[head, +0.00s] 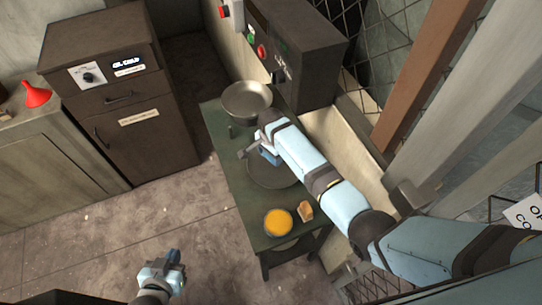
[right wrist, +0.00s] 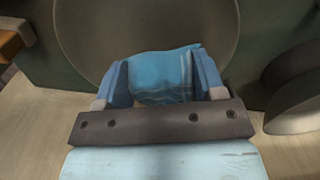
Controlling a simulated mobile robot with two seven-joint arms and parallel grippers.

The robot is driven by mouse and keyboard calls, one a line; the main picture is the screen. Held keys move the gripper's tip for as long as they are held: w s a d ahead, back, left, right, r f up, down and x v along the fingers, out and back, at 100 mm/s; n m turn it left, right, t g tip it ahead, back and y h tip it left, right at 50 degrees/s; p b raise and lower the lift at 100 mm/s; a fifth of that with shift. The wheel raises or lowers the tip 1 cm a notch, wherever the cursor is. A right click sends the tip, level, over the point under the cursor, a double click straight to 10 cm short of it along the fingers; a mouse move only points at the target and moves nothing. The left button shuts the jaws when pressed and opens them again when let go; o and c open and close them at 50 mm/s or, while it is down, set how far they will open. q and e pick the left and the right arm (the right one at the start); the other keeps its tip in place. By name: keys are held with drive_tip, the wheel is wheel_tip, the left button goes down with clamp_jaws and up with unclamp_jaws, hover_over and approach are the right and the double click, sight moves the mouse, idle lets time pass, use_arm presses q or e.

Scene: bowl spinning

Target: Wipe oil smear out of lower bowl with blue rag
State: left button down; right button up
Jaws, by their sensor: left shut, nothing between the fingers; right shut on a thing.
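The lower bowl (head: 277,181) is a dark round bowl on the green table, partly hidden by my right gripper. My right gripper (head: 261,151) is over it, at its far side. In the right wrist view, my right gripper (right wrist: 162,78) is shut on the blue rag (right wrist: 165,72), which is bunched between the fingers. The bowl (right wrist: 140,25) lies behind the rag; I cannot tell whether they touch. I see no clear oil smear. My left gripper (head: 168,268) is shut and empty, above the floor left of the table.
A shiny second bowl (head: 247,97) sits at the table's far end, below a control box (head: 300,50) with buttons. A yellow-topped can (head: 278,222) and a tan block (head: 305,211) stand at the near end of the green table (head: 238,190). A brown cabinet (head: 130,130) stands left.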

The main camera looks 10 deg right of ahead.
drive_tip(key=shift+r, duration=0.15)
drive_tip(key=shift+r, duration=1.55)
